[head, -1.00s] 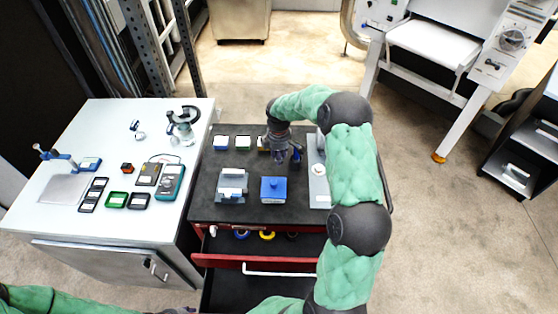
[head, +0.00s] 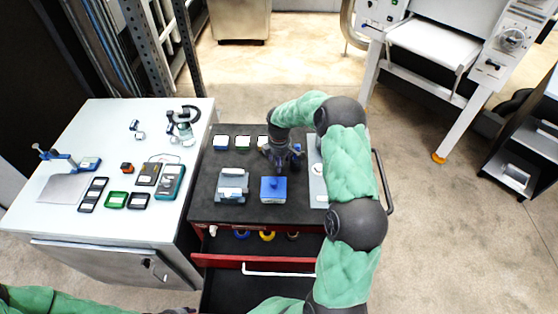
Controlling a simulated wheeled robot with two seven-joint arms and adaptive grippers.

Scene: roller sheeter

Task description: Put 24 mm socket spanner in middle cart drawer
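The black-topped red cart (head: 208,190) stands in the middle. A pulled-out drawer with a red front (head: 225,261) holds blue, yellow and dark rings. Below it is a dark open space (head: 228,290), perhaps a lower drawer; I cannot tell which is the middle one. My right gripper (head: 281,168) is over the cart top, just behind a blue box (head: 272,190). Its fingers are too small and dark to tell open or shut. I cannot clearly identify the 24 mm socket spanner. My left gripper is barely visible at the bottom edge.
The cart top also holds a grey holder (head: 232,186), small bins (head: 221,143) along the back and a grey plate (head: 317,185) at right, partly behind my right arm. A white bench (head: 65,215) with instruments is at left.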

